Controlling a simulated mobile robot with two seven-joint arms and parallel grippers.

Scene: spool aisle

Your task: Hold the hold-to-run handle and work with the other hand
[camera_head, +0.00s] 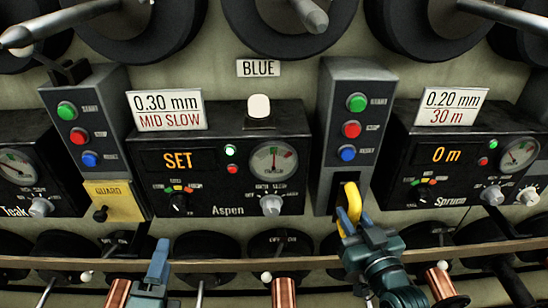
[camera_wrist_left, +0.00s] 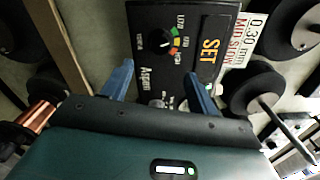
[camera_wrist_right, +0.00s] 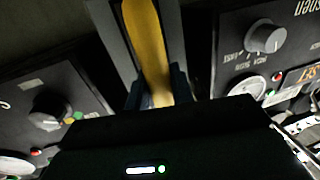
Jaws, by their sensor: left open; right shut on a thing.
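My right gripper (camera_head: 350,225) is shut on the yellow handle (camera_head: 353,196) below the right button column (camera_head: 345,90); the right wrist view shows the handle (camera_wrist_right: 150,45) between its fingers. My left gripper (camera_head: 158,262) is open and empty, low in front of the Aspen panel (camera_head: 235,185). In the left wrist view its fingers frame the panel's face (camera_wrist_left: 150,70). The Aspen display (camera_head: 178,160) reads SET. The panel has a coloured selector (camera_head: 177,200), a gauge (camera_head: 273,160) and a grey knob (camera_head: 271,205). A card (camera_head: 167,110) reads 0.30 mm, MID SLOW.
A left button column (camera_head: 85,125) stands above a yellow GUARD plate (camera_head: 117,198) with a black knob. The Spruce panel (camera_head: 450,165) reads 0 m, and the Teak panel (camera_head: 25,175) is far left. A rail (camera_head: 225,262) and copper spools (camera_head: 284,292) lie below. Black spools (camera_head: 290,25) hang above.

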